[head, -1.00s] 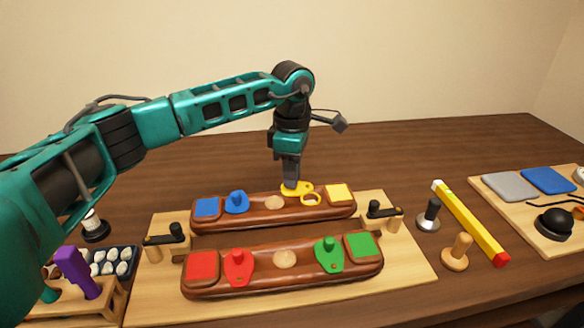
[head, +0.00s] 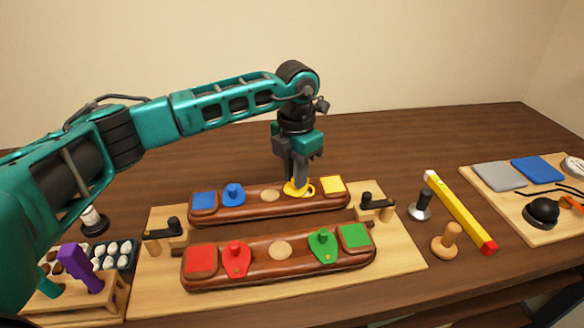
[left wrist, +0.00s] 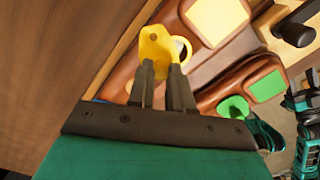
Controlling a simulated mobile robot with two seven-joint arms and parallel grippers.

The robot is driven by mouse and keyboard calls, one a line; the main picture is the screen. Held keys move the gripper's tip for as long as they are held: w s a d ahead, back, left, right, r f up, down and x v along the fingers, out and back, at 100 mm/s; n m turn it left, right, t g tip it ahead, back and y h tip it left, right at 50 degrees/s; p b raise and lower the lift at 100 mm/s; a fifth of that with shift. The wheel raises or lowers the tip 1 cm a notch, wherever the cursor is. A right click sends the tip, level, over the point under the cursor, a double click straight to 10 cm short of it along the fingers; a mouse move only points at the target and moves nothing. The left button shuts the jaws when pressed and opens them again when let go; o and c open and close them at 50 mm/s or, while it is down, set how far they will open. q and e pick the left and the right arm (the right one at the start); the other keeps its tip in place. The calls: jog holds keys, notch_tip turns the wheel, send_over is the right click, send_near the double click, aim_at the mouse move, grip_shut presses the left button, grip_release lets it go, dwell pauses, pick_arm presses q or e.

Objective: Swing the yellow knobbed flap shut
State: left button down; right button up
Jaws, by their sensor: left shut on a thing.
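The yellow knobbed flap (head: 291,190) is on the back brown padded bar (head: 250,208), left of the yellow square pad (head: 333,185). My left gripper (head: 301,184) comes down from above and is shut on the flap's knob, which its fingers hide. In the left wrist view the flap (left wrist: 155,42) reaches out beyond the fingertips (left wrist: 163,64). A yellow ring with a pale opening (left wrist: 181,48) shows beside it, partly overlapped by the flap. I cannot tell how much of the opening is covered.
The blue flap (head: 233,194) is on the same bar. The front bar carries the red flap (head: 235,260) and green flap (head: 323,246). Dark-handled clamps (head: 163,236) (head: 376,206) stand at both ends. A yellow bar (head: 459,211) lies right; the table behind is clear.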

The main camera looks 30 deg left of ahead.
aim_at(306, 189)
pick_arm(q)
jog(key=n, duration=0.1)
jog(key=d+n, duration=0.1)
jog(key=n, duration=0.1)
jog(key=shift+w+r+n, duration=0.1)
jog(key=shift+w+n, duration=0.05)
jog(key=shift+n, duration=0.15)
jog(key=shift+w+d+n+p, duration=0.15)
jog(key=shift+d+n+p, duration=0.1)
jog(key=shift+n, duration=0.65)
jog(key=shift+w+d+n+p, duration=0.15)
jog(key=shift+n+p, duration=0.1)
jog(key=shift+n, duration=0.65)
jog(key=c, duration=1)
grip_release()
jog(key=shift+c, duration=0.2)
notch_tip(306, 189, up, 13)
jog(key=shift+s+d, duration=0.1)
